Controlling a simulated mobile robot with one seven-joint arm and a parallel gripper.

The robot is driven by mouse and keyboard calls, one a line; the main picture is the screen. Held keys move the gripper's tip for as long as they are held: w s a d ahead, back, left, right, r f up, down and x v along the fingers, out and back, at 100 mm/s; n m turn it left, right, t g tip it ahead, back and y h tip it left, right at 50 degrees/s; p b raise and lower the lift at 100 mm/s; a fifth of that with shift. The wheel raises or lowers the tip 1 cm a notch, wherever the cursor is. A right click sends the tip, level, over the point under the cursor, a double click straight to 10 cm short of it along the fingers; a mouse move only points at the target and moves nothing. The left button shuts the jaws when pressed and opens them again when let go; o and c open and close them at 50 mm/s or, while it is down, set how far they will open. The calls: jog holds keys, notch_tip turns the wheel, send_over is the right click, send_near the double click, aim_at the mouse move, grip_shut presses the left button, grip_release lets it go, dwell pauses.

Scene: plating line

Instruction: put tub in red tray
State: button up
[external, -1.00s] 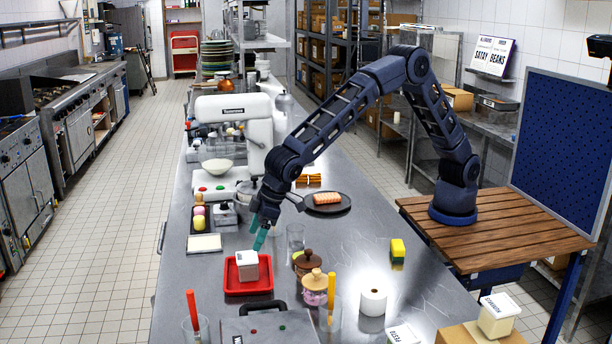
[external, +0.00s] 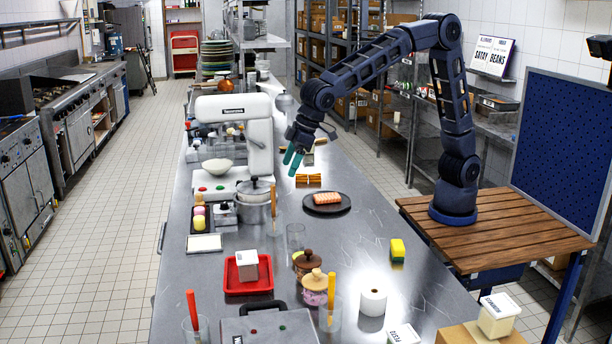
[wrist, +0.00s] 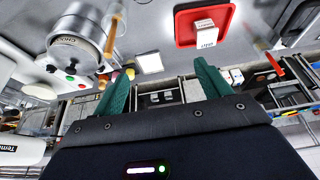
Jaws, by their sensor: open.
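The white square tub (external: 247,265) sits upright inside the red tray (external: 231,287) on the steel counter. In the wrist view the tub (wrist: 204,29) also shows in the red tray (wrist: 183,42), near the top. My gripper (external: 293,162) is up above the counter, well behind and to the right of the tray, close to the stand mixer. Its teal fingers are apart and empty in the wrist view (wrist: 158,85). Nothing touches the tub except the tray.
The counter around the yellow sponge (external: 397,249) is mostly clear.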

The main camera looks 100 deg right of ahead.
jog(key=s+d+r, duration=0.4)
jog(key=s+d, duration=0.3)
jog(key=s, duration=0.4)
jog(key=s+d+r, duration=0.4)
jog(key=s+d, duration=0.3)
jog(key=s, duration=0.4)
jog(key=s+d+f, duration=0.2)
jog(key=s, duration=0.9)
jog(key=s+d+f, duration=0.3)
jog(key=s, duration=0.9)
jog(key=shift+s+d, duration=0.25)
jog(key=shift+d, duration=0.05)
